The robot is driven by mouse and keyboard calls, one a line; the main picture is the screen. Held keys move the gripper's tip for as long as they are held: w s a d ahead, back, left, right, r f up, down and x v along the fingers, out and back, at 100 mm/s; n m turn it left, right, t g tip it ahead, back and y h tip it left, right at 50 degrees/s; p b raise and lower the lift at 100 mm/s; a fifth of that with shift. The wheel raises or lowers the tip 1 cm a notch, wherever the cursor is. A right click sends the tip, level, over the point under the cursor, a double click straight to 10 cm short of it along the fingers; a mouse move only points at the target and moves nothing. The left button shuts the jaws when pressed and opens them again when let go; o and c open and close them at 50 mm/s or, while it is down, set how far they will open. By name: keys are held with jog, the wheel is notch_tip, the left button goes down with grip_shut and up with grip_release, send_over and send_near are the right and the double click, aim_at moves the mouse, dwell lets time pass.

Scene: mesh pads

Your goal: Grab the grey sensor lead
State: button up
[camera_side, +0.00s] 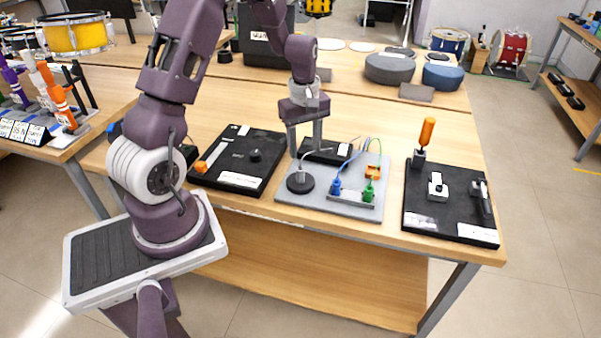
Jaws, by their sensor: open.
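A light grey board (283,196) lies on the wooden table with thin leads on it. A thin grey lead appears to rise from the round black base (300,184) at the board's left; its full run is too small to follow. A blue plug (336,188) and a green plug (369,193) stand at the front of the board, with blue and green leads arching up from them. My gripper (305,147) points down above the board's back left, its two fingers apart and nothing visible between them. The fingers partly cover the black block behind.
A black board (262,140) with an orange-handled part lies to the left. Another black board (425,202) with an upright orange handle (427,131) and metal latches lies to the right. An orange clip (373,173) sits on the grey board.

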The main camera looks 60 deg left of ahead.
aim_at(301, 165)
jog(key=shift+n, duration=0.4)
jog(key=f, duration=0.3)
jog(key=a+f, duration=0.1)
jog(key=f, duration=0.5)
jog(key=shift+s+a+f, duration=0.1)
jog(key=shift+s+a, duration=0.1)
grip_shut()
